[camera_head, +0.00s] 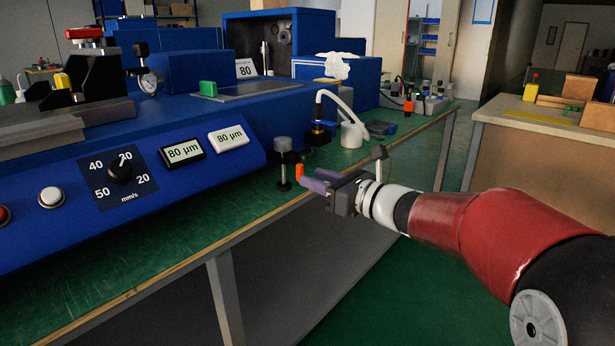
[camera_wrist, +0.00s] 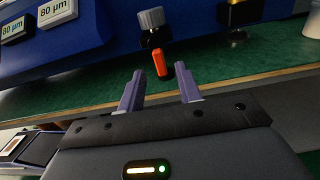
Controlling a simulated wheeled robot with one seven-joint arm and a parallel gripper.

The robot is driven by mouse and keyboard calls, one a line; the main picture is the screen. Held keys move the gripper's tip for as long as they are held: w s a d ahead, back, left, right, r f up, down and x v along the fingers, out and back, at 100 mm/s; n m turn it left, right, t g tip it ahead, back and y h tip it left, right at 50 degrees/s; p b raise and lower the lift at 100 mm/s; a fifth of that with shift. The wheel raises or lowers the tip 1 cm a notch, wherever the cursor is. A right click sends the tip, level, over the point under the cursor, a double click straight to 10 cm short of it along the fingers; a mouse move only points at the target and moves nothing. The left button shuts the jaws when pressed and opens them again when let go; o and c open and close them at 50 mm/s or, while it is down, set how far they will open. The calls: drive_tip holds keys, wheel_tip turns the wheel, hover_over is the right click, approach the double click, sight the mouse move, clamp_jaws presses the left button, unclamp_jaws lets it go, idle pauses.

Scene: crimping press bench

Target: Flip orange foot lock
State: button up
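The orange foot lock (camera_head: 299,171) is a small lever at the base of a machine foot with a grey knob (camera_head: 283,145), at the right front corner of the blue machine. In the wrist view the orange lever (camera_wrist: 160,63) stands nearly upright, leaning slightly, below the grey knob (camera_wrist: 151,18). My gripper (camera_head: 312,180) is just to the right of the lever in the head view. In the wrist view my gripper (camera_wrist: 160,88) has its two purple fingers apart, with nothing between them. The lever lies ahead of the fingertips, roughly centred on the gap.
The blue machine (camera_head: 140,120) with dial and displays fills the left. The green bench top (camera_head: 215,225) runs below it, its front edge under my gripper. A white container (camera_head: 352,134) with a hose stands behind my gripper.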

drive_tip(key=v, duration=0.4)
idle(0.5)
drive_tip(key=s+f+n+g+h, duration=0.3)
drive_tip(key=s+f+n, duration=0.1)
drive_tip(key=s+n, duration=0.35)
drive_tip(key=s+f+n+g+h, duration=0.2)
drive_tip(key=s+f+n+g, duration=0.15)
drive_tip(key=s+n, duration=0.4)
drive_tip(key=s+d+f+n+h, duration=0.3)
drive_tip(key=s+d+n+h, duration=0.1)
drive_tip(key=s+d+n, duration=0.1)
drive_tip(key=s+d+f+n+t+h, duration=0.1)
drive_tip(key=s+d+f+n+h, duration=0.2)
drive_tip(key=s+d+n+h, duration=0.2)
drive_tip(key=s+d, duration=0.2)
drive_tip(key=s, duration=0.1)
drive_tip(key=shift+d+f+n, duration=0.15)
drive_tip(key=shift+f+n, duration=0.25)
